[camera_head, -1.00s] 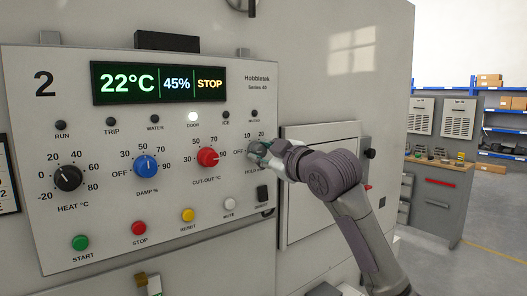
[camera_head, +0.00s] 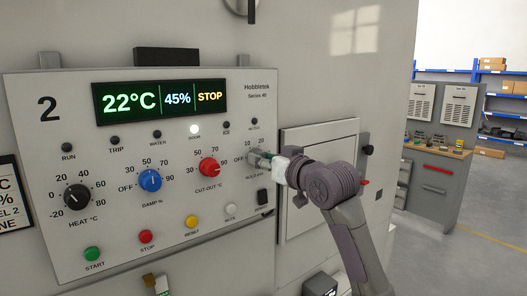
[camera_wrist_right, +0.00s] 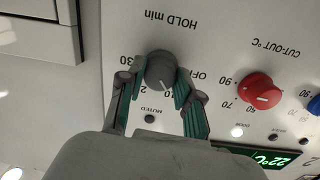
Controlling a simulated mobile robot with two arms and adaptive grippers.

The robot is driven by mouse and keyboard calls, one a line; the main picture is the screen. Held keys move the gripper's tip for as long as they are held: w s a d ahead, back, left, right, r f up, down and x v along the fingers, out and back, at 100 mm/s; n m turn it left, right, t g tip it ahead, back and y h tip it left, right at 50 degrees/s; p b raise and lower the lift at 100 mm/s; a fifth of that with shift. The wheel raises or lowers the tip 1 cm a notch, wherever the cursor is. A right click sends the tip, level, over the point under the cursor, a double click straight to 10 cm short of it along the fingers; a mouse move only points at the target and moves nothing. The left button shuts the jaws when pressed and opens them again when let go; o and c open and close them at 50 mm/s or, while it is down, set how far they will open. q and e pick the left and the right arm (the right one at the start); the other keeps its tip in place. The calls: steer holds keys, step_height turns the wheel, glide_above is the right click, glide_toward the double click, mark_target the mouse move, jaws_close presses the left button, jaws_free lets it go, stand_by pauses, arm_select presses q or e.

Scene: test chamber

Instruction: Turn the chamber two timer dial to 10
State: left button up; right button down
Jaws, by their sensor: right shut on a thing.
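The chamber two panel (camera_head: 120,235) carries the number 2 and the display 22°C, 45%, STOP. The timer dial (camera_wrist_right: 160,70), marked HOLD min, is a dark knob at the panel's right. My right gripper (camera_head: 262,158) is at this dial and mostly hides it in the head view. In the wrist view, which is upside down, its fingers (camera_wrist_right: 160,82) are on either side of the dial and shut on it. The dial's white line is at its lower edge, slightly right. OFF and 30 show beside it; the 10 label there is not clear. My left gripper is not in view.
The red CUT-OUT dial (camera_head: 209,167) is left of the timer dial, then the blue DAMP dial (camera_head: 150,180) and black HEAT dial (camera_head: 77,196). A dark switch (camera_head: 262,197) is just below my gripper. A hatch door (camera_head: 320,140) is to the right.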

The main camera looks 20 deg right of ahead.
steer(key=shift+m+p, duration=0.5)
steer(key=shift+m, duration=0.3)
steer(key=shift+f, duration=0.1)
steer(key=c, duration=0.8)
jaws_free()
steer(key=v, duration=1.2)
steer(key=shift+d, duration=0.15)
steer(key=shift+w, duration=0.15)
